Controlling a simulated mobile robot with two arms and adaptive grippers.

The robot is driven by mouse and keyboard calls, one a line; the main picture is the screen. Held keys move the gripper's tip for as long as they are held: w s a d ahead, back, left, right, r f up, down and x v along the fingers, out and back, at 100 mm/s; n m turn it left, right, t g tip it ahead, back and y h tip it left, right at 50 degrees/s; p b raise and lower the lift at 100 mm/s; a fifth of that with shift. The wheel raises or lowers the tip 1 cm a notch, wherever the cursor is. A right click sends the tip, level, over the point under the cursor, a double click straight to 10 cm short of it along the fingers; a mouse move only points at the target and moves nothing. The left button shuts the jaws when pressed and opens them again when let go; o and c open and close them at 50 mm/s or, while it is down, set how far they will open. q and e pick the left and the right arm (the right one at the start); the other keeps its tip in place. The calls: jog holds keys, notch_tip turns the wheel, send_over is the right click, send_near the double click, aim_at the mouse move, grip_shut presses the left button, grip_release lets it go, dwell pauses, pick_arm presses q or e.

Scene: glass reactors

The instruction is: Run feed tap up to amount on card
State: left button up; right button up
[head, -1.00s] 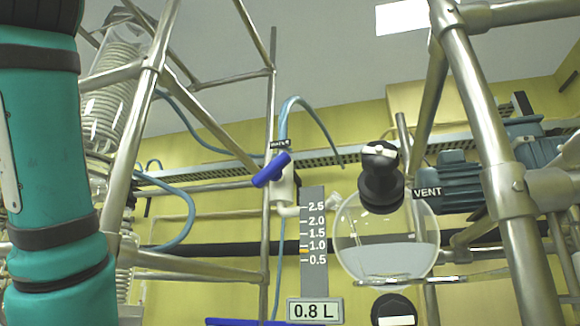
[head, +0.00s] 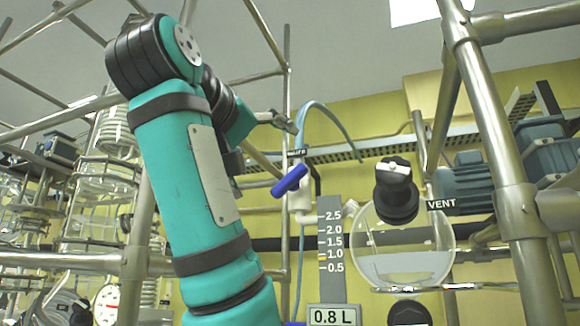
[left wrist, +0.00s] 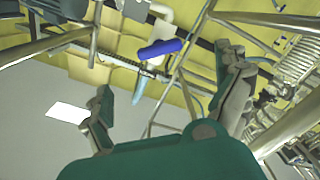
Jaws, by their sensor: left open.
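The tap with the blue lever handle (head: 290,181) sits on a white body below a pale blue hose, and its handle is tilted. The small black label above it is too small to read surely. The card (head: 334,316) reads 0.8 L. Above it a grey scale (head: 336,285) runs from 0.5 to 2.5, with a yellow mark between 0.5 and 1.0. The round glass vessel (head: 405,270) beside it holds clear-grey liquid. My left gripper (head: 280,122) is open, above the handle and apart from it. The handle also shows in the left wrist view (left wrist: 162,49), beyond the open fingers (left wrist: 165,100).
A black knob (head: 397,190) labelled VENT sits above the vessel. Steel frame poles (head: 495,160) stand at right and behind my arm. A second blue handle is cut off at the bottom edge. Glass vessels (head: 105,190) stand at left.

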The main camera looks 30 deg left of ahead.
aim_at(287, 178)
pick_arm(q)
jog(key=p+x, duration=0.5)
jog(key=x, duration=0.6)
jog(key=shift+w+a+r, duration=0.1)
jog(key=shift+w+r, duration=0.05)
jog(key=shift+w, duration=0.1)
jog(key=shift+w+a+p, duration=0.15)
jog(key=shift+w+p, duration=0.15)
jog(key=shift+w, duration=0.35)
jog(key=shift+s, duration=0.1)
jog(key=shift+c, duration=0.5)
jog(key=c, duration=1)
